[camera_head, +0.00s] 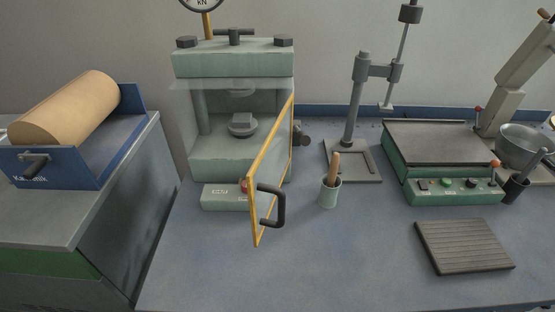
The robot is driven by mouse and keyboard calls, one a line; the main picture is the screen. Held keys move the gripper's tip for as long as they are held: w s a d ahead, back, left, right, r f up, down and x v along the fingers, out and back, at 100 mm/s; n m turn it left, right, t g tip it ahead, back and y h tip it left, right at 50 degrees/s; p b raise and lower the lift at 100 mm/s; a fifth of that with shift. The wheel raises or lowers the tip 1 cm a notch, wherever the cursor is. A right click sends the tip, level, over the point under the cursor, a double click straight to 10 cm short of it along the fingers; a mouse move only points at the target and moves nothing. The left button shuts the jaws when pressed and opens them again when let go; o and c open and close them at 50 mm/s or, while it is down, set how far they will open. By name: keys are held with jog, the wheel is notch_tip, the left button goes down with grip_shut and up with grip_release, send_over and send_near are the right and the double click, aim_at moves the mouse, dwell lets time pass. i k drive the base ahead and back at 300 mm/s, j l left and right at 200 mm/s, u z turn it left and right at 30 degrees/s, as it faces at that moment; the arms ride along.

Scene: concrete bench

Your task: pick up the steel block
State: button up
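A small grey block (243,125) with a faceted top sits on the lower platen inside the green press (228,160). It looks like the steel block, though it is small in the picture. The press has a yellow-framed guard door (258,195) with a dark handle (278,206); the door stands swung out toward me on the right side of the press. My gripper is not in view.
A paper roll in a blue holder (120,170) stands on a cabinet at left. A cup with a wooden-handled tool (328,192), a stand (352,170), a green flat-topped machine (440,150) and a ribbed dark mat (465,246) are to the right. The bench front (320,265) is clear.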

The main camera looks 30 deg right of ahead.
aim_at(241, 120)
jog(key=i+j+z, duration=0.15)
jog(key=j, duration=0.3)
jog(key=i+j+z, duration=0.2)
jog(key=j, duration=0.25)
jog(key=j+z, duration=0.15)
jog(key=j, duration=0.25)
jog(key=i+j+z, duration=0.15)
jog(key=j, duration=0.15)
jog(key=i+j+z, duration=0.2)
jog(key=j, duration=0.15)
jog(key=i+j+z, duration=0.15)
jog(key=j, duration=0.2)
jog(key=k, duration=0.05)
